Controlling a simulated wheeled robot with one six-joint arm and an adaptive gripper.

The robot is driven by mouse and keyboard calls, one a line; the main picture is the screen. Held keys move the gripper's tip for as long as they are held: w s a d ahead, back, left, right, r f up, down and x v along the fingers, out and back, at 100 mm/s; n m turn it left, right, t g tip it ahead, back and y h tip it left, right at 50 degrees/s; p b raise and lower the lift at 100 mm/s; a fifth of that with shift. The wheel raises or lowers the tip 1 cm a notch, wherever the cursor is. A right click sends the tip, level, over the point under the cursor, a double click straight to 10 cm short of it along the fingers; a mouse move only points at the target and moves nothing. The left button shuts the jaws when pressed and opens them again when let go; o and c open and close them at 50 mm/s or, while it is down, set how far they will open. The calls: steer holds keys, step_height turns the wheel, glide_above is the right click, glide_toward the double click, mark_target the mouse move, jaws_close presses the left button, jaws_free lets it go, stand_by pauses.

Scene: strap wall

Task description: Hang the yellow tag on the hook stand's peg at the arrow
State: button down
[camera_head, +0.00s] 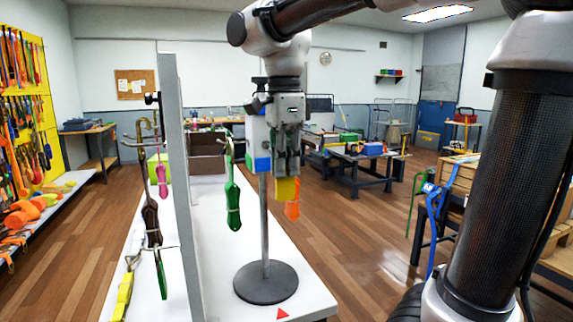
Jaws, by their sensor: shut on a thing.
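My gripper (287,172) points down and is shut on the yellow tag (286,190), whose lower part shows below the fingers. The hook stand has a dark round base (266,284) and a grey upright pole (265,235) on the white table. Its upper part is largely hidden behind my gripper; a blue and white piece (260,150) shows there. A red arrow (282,314) lies on the table in front of the base. A green strap (233,200) hangs left of the pole. An orange piece (293,210) shows just below the yellow tag. I cannot see the peg at the arrow.
A tall grey panel (179,200) stands on the white table (215,270) left of the stand. Dark and yellow straps (152,222) hang on its left side. A pink strap (162,180) hangs behind them. Open floor (350,235) lies right of the table.

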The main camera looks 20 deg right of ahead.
steer(key=w+f, duration=0.2)
steer(key=w, duration=0.6)
stand_by(0.7)
stand_by(0.5)
steer(key=c, duration=1.5)
jaws_free()
